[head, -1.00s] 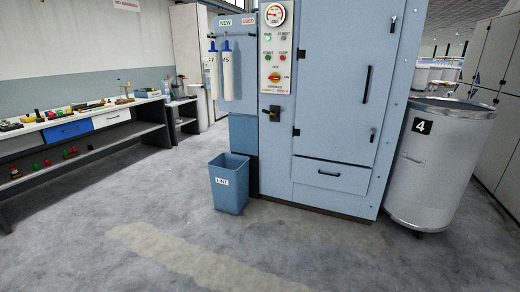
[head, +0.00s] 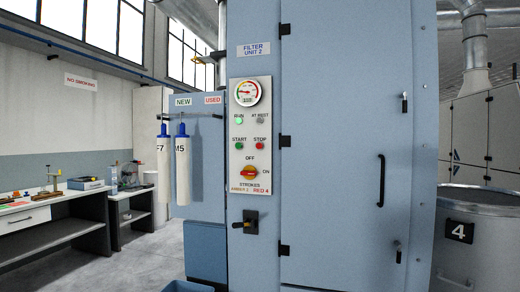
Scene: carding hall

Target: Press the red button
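The red button (head: 260,146) is a small round button under the label STOP on the pale control panel (head: 250,180) of a blue cabinet marked FILTER UNIT 2. A green button (head: 239,146) labelled START sits just left of it. Above them the green RUN lamp (head: 239,120) looks lit and the AT REST lamp (head: 260,120) is grey. A round gauge (head: 247,92) tops the panel. A red and yellow rotary switch (head: 250,173) is below the buttons, pointing toward ON. Neither of my grippers shows in the head view.
A black latch handle (head: 250,222) juts out below the panel. White filter tubes (head: 183,170) hang from a rail at left. A workbench (head: 50,215) stands further left. A grey drum marked 4 (head: 480,240) stands at right. A blue bin (head: 188,287) shows at the bottom edge.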

